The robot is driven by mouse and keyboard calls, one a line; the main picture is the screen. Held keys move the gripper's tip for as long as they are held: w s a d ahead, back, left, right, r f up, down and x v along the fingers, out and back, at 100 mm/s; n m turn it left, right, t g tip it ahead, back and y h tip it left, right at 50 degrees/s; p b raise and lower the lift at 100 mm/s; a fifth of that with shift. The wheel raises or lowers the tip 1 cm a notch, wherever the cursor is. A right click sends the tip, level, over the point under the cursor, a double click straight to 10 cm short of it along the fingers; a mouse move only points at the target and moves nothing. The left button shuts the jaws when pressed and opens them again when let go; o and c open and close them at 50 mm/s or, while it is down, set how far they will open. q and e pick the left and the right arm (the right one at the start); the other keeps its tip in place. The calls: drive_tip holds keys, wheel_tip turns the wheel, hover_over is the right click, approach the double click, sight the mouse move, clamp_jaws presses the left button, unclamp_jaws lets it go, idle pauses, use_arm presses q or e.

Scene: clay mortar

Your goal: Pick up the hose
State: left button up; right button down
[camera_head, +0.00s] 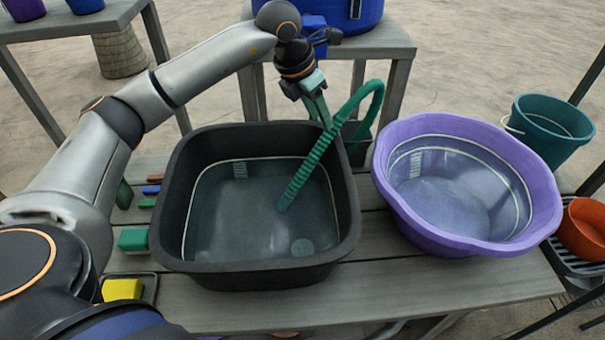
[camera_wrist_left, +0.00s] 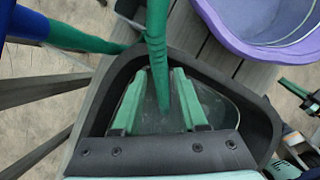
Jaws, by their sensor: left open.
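The green ribbed hose (camera_head: 312,168) arches up over the back right rim of the black basin (camera_head: 255,280), and its free end hangs down inside. My left gripper (camera_head: 322,108) is above the basin's back rim, beside the hose's upper part. In the left wrist view its two green fingers (camera_wrist_left: 156,105) are apart. The hose (camera_wrist_left: 157,45) shows between and beyond them; whether it touches either finger is unclear. A small green-and-black part (camera_wrist_left: 298,90) at the right edge of the wrist view may be my right gripper; its jaws cannot be made out.
A purple tub (camera_head: 465,245) stands right of the basin on the slatted table (camera_head: 400,300). A green sponge (camera_head: 133,239) and a yellow sponge (camera_head: 122,289) lie to the left. A blue barrel (camera_head: 362,20) stands behind. A teal bucket (camera_head: 560,125) is at the right.

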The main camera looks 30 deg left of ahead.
sight(326, 132)
use_arm(q)
drive_tip(key=shift+x, duration=2.8)
drive_tip(key=shift+a, duration=0.1)
drive_tip(key=shift+c, duration=0.4)
clamp_jaws()
